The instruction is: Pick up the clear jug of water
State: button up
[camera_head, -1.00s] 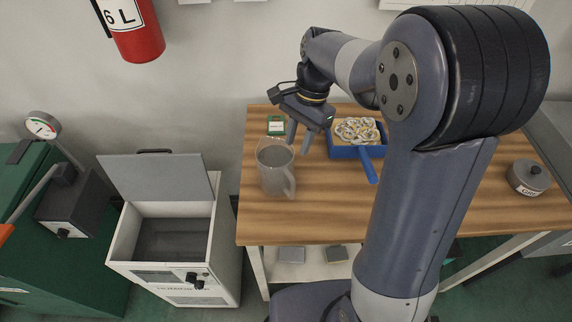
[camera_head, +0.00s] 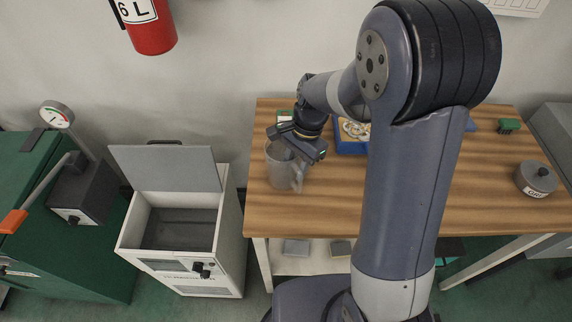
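The clear jug (camera_head: 281,172) looks grey and see-through. It stands upright near the left end of the wooden table (camera_head: 400,205), with its handle to the right. My gripper (camera_head: 293,158) is at the jug's upper right, its body covering part of the rim and the top of the handle. The fingers are mostly hidden by the gripper body and blend with the jug. I cannot tell whether they touch it or are open or shut. Water inside cannot be made out.
A blue tray (camera_head: 347,147) with pale rings is behind my arm. A small green-and-white box (camera_head: 284,116) is behind the jug. An open white cabinet (camera_head: 185,225) is left of the table.

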grip_shut()
dwell(0.5)
jog(key=shift+w+r, duration=0.15)
jog(key=shift+r, duration=0.4)
notch_tip(320, 180, up, 9)
jog(key=shift+r+b, duration=0.1)
jog(key=shift+b, duration=0.2)
jog(key=c, duration=0.6)
grip_release()
grip_shut()
